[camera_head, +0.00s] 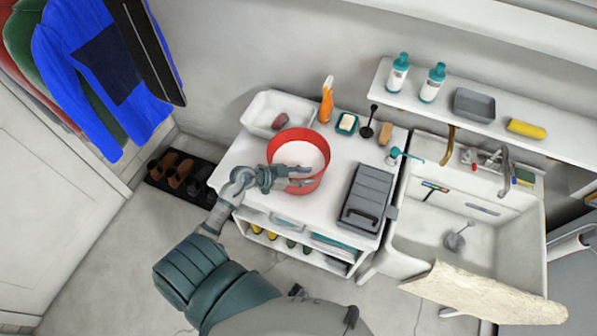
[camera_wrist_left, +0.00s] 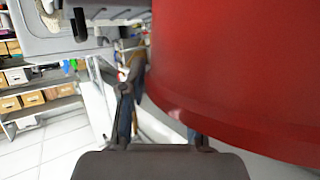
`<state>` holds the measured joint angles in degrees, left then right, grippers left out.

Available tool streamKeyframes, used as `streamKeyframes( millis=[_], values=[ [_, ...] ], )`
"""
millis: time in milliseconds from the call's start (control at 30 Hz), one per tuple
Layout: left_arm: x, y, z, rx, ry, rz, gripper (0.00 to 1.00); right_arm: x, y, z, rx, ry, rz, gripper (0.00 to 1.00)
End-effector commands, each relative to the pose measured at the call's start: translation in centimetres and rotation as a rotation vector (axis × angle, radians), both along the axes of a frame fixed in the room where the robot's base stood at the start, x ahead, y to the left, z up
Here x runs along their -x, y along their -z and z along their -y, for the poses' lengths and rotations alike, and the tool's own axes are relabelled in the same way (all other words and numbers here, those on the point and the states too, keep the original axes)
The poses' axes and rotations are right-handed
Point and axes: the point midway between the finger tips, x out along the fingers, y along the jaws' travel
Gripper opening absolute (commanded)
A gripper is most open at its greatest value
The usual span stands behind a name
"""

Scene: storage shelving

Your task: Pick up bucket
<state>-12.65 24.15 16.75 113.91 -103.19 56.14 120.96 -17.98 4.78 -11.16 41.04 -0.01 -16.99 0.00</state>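The red bucket (camera_head: 312,183) stands upright on the white cabinet top, its pale inside showing in the head view. My left gripper (camera_head: 303,177) is at the bucket's near-left side, with its fingers spread across the near part of the rim in the picture. In the left wrist view the red wall of the bucket (camera_wrist_left: 235,70) fills the right side, very close. There the left gripper's fingers (camera_wrist_left: 160,125) are apart, and the bucket partly hides the right-hand one. I cannot tell whether they touch the bucket. My right gripper is not in view.
On the cabinet top (camera_head: 240,160) are a white tray (camera_head: 262,107), an orange spray bottle (camera_head: 327,100), a soap dish (camera_head: 346,123) and a grey toolbox (camera_head: 367,197). A sink (camera_head: 420,245) is at right, under a shelf (camera_head: 460,110). Shoes (camera_head: 180,173) stand on a mat at left.

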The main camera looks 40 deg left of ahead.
Motion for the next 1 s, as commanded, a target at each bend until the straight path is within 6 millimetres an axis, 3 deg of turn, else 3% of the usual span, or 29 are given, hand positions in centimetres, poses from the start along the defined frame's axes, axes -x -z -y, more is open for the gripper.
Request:
streamKeyframes(
  millis=[333,467,500,1000],
  values=[
    [-0.98,0.52,0.7,0.0,0.0,0.0,0.32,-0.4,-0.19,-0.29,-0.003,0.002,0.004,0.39],
    [-0.97,0.51,0.69,0.0,0.0,0.0,0.02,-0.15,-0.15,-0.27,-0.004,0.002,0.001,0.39],
    [-0.97,0.51,0.69,0.0,0.0,0.0,0.0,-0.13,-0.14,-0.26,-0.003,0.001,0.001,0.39],
    [-0.98,0.32,0.66,-0.001,0.0,0.002,0.0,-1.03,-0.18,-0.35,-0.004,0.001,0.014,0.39]
  ],
)
